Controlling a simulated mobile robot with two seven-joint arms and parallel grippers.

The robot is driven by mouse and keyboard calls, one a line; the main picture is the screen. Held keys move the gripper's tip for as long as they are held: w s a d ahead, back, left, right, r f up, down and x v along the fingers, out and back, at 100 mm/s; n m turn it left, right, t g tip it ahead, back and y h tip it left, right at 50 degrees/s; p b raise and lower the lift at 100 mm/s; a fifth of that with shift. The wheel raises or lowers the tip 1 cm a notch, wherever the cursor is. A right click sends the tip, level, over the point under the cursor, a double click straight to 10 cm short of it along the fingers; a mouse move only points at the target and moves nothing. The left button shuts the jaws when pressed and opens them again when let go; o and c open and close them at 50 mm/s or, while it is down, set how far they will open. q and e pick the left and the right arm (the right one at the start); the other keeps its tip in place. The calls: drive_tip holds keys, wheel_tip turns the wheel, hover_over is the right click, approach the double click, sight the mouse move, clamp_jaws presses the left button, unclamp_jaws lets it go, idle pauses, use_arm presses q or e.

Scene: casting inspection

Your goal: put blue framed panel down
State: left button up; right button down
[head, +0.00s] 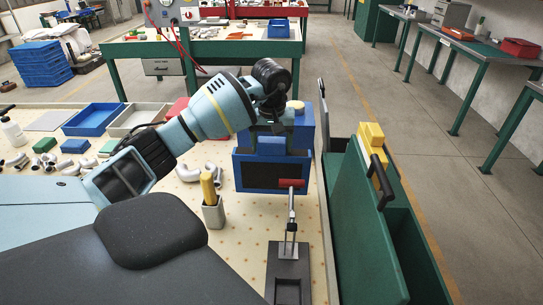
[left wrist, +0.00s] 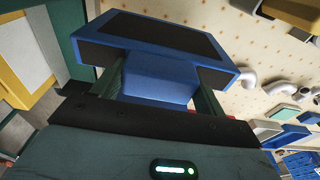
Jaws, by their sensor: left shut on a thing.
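The blue framed panel (head: 262,187) has a dark face inside a blue border and stands upright over the speckled table, behind the red-handled clamp. In the left wrist view the panel (left wrist: 180,36) lies beyond my fingers, with a blue block on its near side. My left gripper (head: 271,145) is shut on that block, one green finger on each side; the grip also shows in the left wrist view (left wrist: 157,80). I cannot tell whether the panel's lower edge touches the table. My right gripper is not in view.
A toggle clamp (head: 291,220) on a dark plate stands in front of the panel. A cup with yellow sticks (head: 213,214) and grey pipe castings (head: 188,173) are to the left. Blue tray (head: 93,120) lies further left. A green case (head: 365,235) stands along the right edge.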

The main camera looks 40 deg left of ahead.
sight(272, 156)
use_arm(q)
drive_tip(key=shift+f, duration=2.05)
drive_tip(key=shift+f, duration=0.15)
drive_tip(key=o, duration=1.1)
drive_tip(key=shift+c, duration=0.2)
drive_tip(key=r, duration=0.8)
drive_tip(key=s+d+r, duration=0.1)
drive_tip(key=r, duration=0.3)
drive_tip(key=shift+r, duration=0.1)
